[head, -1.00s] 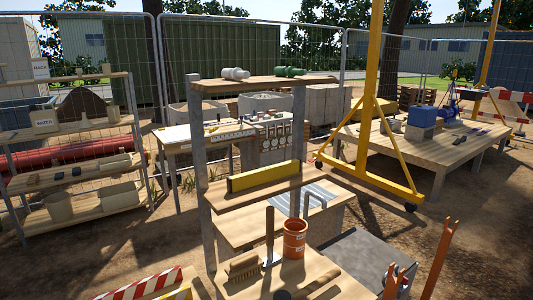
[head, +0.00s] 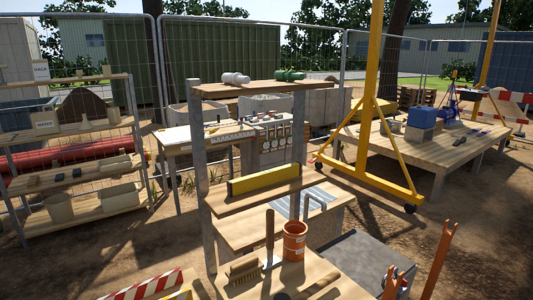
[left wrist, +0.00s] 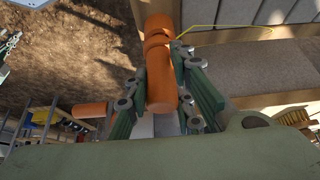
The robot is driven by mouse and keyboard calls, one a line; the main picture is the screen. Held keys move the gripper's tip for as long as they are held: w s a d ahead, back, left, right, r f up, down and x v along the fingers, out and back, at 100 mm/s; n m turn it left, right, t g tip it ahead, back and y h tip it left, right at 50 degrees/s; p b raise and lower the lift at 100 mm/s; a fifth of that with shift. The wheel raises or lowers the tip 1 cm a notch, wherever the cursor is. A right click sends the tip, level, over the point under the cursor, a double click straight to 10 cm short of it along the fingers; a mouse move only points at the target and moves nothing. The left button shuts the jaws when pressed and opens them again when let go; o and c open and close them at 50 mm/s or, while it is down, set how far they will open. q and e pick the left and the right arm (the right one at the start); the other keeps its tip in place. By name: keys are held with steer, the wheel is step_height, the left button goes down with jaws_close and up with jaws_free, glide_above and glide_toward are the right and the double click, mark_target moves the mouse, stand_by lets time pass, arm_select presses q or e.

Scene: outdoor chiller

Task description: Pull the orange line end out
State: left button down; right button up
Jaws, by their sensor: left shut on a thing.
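In the left wrist view, my left gripper (left wrist: 160,88) has its green fingers on either side of an orange cylindrical piece (left wrist: 158,55) with a groove round it, and is shut on it. This piece may be the orange line end; the view does not show what it joins to. A second, shorter orange cylinder (left wrist: 90,110) shows to the left of the fingers.
In the head view, a wooden bench holds an orange cup (head: 294,240) and a brush (head: 243,271). A yellow level (head: 263,179) lies on the shelf above. A yellow gantry frame (head: 370,120) stands to the right. Open dirt ground lies between the tables.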

arm_select(q)
steer(key=shift+r, duration=0.1)
steer(key=shift+r+p, duration=2.55)
steer(key=c, duration=2.2)
jaws_free()
jaws_close()
